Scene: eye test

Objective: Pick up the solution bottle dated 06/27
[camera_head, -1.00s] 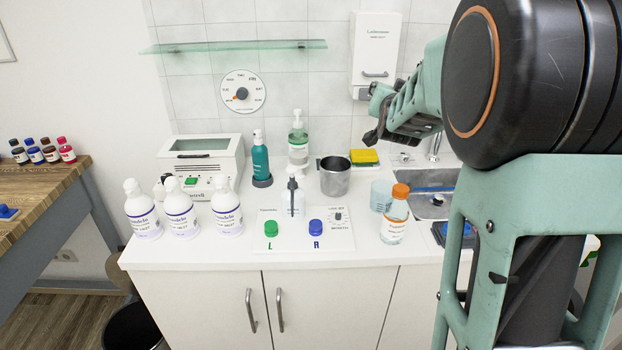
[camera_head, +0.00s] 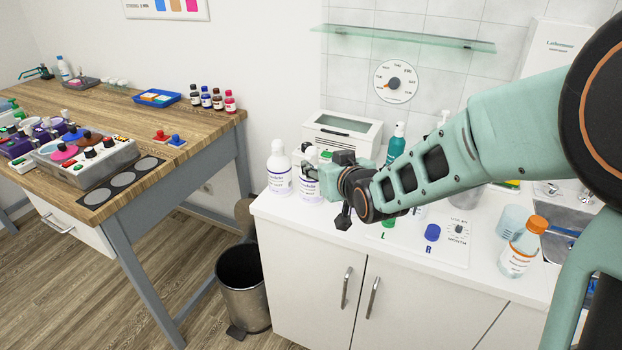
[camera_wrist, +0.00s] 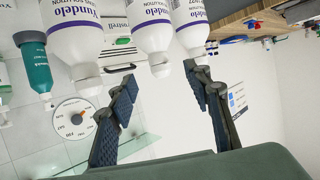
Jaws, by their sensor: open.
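Three white solution bottles with purple bands stand in a row on the counter. In the head view, the left bottle (camera_head: 279,180) shows clearly, the middle bottle (camera_head: 306,186) shows partly, and my gripper hides the third. In the upside-down wrist view, they show as the left bottle (camera_wrist: 196,22), middle bottle (camera_wrist: 152,30) and right bottle (camera_wrist: 74,30). Their date print is too small or cut off to read. My gripper (camera_wrist: 160,76) is open and empty, its fingers pointing toward the bottles, with the middle bottle's top showing between them.
A white box-shaped device (camera_head: 342,130) stands behind the bottles. An orange-capped bottle (camera_head: 522,248) stands farther right. A wooden workbench (camera_head: 200,135) is at left, beyond a bin (camera_head: 243,285).

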